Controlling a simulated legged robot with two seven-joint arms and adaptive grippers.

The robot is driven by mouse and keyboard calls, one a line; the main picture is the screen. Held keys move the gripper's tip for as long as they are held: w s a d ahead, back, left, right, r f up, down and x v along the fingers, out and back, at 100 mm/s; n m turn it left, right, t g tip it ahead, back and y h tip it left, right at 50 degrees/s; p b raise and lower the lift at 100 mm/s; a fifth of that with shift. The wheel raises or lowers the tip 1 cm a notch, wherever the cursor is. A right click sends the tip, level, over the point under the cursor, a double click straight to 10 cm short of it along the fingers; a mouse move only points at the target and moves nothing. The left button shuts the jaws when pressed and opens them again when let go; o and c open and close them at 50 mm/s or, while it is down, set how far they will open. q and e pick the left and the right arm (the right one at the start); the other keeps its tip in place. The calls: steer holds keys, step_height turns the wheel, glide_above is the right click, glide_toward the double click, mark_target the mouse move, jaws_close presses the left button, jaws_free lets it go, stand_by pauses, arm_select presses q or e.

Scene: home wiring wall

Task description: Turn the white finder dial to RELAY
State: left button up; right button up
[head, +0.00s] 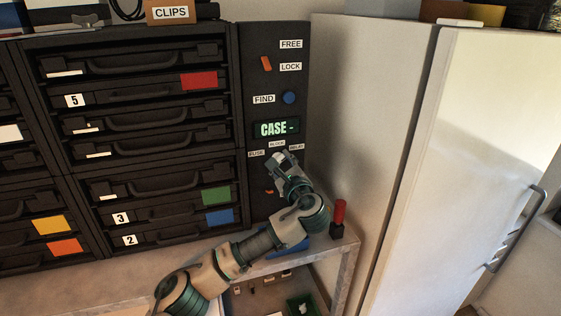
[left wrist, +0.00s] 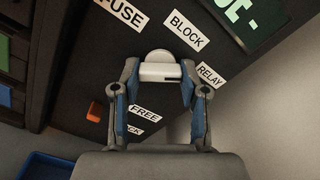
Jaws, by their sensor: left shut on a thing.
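The white finder dial (left wrist: 158,57) sits on the dark panel, below the BLOCK label (left wrist: 186,30) and between the FUSE label (left wrist: 122,12) and the RELAY label (left wrist: 210,76) in the left wrist view. My left gripper (left wrist: 158,75) is shut on the dial, one finger on each side of it. In the head view my left gripper (head: 282,158) reaches up to the panel just under the three labels and hides most of the dial. I cannot tell which label the dial points at. My right gripper is in neither view.
The green display (head: 277,128) above reads "CASE -". A blue FIND button (head: 289,97) and an orange switch (head: 266,63) are higher on the panel. Black drawers (head: 140,130) stand to the left. A red-topped black object (head: 339,217) stands on the bench near my forearm.

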arm_select(q)
steer(key=shift+d+f, duration=0.15)
steer(key=shift+f, duration=0.3)
steer(key=o, duration=1)
steer(key=shift+o, duration=0.7)
steer(key=shift+d+r, duration=0.1)
steer(key=shift+r, duration=0.1)
steer(key=v, duration=1.2)
steer(key=shift+w+d+f, duration=0.1)
steer(key=shift+w, duration=0.05)
